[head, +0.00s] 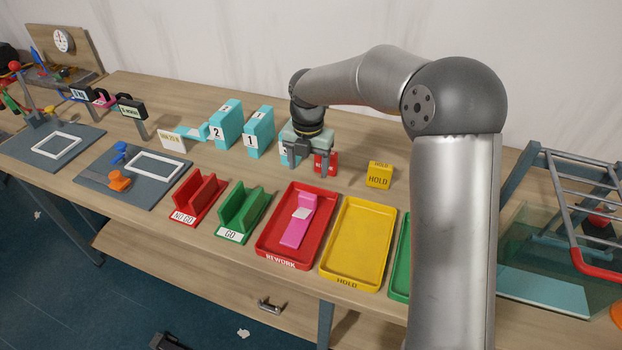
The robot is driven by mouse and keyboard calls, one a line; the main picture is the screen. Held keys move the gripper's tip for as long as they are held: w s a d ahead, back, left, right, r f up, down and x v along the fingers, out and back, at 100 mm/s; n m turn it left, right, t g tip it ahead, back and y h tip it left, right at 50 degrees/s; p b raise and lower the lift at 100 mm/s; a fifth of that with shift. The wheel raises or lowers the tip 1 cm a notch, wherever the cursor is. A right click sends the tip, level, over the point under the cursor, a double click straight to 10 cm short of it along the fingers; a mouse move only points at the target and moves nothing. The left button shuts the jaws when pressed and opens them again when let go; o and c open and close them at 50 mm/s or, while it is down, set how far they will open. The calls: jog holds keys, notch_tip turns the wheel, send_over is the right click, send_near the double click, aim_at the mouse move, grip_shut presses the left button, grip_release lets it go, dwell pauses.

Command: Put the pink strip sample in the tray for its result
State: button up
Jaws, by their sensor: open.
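The pink strip sample (294,233) lies in the red tray marked REWORK (267,253), with a pale patch near its upper end. My gripper (309,173) is open, pointing down behind the red tray, apart from the strip. It is near a red block (327,162), which it partly hides. Whether the fingers touch that block cannot be told. The yellow tray marked HOLD (337,277) is empty, just right of the red tray. A green tray (399,284) shows only in part behind my arm.
Red NO GO (197,198) and green GO (242,212) holders stand left of the trays. Cyan numbered blocks (259,130) stand behind them, and a yellow HOLD block (379,175) stands behind the yellow tray. Grey mats with fixtures (133,174) fill the left side. A railed rack (583,214) stands at right.

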jog(key=s+d+r+m+h, duration=0.1)
jog(key=s+d+r+m, duration=0.2)
jog(key=s+d+m, duration=0.4)
jog(key=s+d+r+m, duration=0.3)
jog(key=s+d+m, duration=0.1)
jog(key=s+m, duration=0.55)
jog(key=s+d+f+m, duration=0.1)
jog(key=s+d+m, duration=0.1)
jog(key=s+m, duration=0.5)
jog(key=s+d+f+m+y, duration=0.1)
jog(key=s+d+m, duration=0.2)
jog(key=s+m, duration=0.4)
jog(key=shift+s+m+t, duration=0.3)
jog(key=shift+m+t, duration=0.1)
jog(key=shift+m, duration=0.35)
jog(key=shift+d+f, duration=0.1)
